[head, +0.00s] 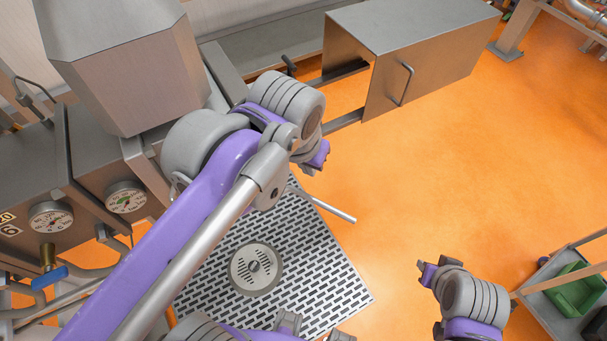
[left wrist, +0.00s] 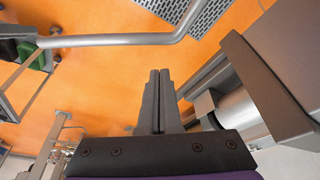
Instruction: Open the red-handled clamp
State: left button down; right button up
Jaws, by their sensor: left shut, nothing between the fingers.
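No red handle or clamp shows in either view. My left gripper (left wrist: 160,78) is in the left wrist view, with its two dark fingers pressed together and nothing between them. A bent grey metal bar (left wrist: 110,41) crosses that view beyond the fingertips; I cannot tell how far apart they are. In the head view my left arm comes in from the lower left and its wrist covers the machine's front, with the fingertips hidden. A grey bar end (head: 335,209) sticks out below that wrist. My right arm's end is at the lower right of the head view; its fingers are unclear.
A steel box with a handle (head: 420,60) stands at the top. Two gauges (head: 126,197) and a blue-handled valve (head: 48,277) are at left. A drain grate (head: 325,285) lies below my left arm. A cart with a green bin (head: 572,290) is at right. Orange floor between is clear.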

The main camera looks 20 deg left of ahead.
pick_arm(q)
jog(key=v, duration=0.9)
pick_arm(e)
jog(key=shift+w+r, duration=0.1)
jog(key=shift+r, duration=0.2)
pick_arm(q)
jog(key=shift+a, duration=0.15)
